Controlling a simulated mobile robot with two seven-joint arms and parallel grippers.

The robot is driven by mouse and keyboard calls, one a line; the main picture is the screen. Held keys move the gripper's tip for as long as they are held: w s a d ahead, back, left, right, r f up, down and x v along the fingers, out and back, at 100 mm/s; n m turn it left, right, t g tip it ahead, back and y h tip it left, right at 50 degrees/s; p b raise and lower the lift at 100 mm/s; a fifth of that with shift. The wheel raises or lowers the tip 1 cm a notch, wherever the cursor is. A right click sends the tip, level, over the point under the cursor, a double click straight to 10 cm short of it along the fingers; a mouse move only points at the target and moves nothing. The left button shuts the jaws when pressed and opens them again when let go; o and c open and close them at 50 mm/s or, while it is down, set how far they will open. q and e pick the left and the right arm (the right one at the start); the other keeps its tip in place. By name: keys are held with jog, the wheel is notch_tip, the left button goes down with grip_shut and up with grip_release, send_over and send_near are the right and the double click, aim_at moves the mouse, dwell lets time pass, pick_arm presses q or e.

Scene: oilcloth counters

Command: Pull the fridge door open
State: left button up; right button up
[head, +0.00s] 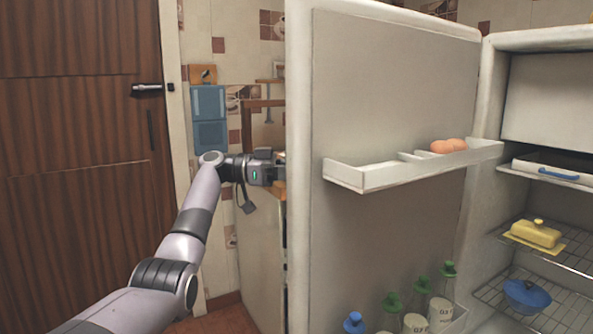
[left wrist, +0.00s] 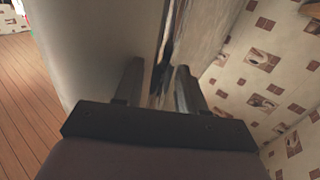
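The white fridge door (head: 385,90) stands wide open in the head view, its inner face toward me. The open fridge interior (head: 545,210) shows at the right. My left gripper (head: 279,168) is at the door's left edge, its fingertips partly hidden behind the door. In the left wrist view the two fingers (left wrist: 158,78) are apart, beside a pale panel. A dark narrow piece (left wrist: 164,66) shows between them, with no clear contact; I cannot tell if it is the handle. My right gripper is not in view.
The door shelf (head: 370,178) holds eggs (head: 449,145); bottles (head: 415,322) stand lower in the door. A brown wooden door (head: 75,120) and tiled wall are at the left.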

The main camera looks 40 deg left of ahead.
pick_arm(q)
jog(key=v, duration=0.7)
jog(key=shift+s+a, duration=0.15)
jog(key=shift+a, duration=0.05)
dwell(0.3)
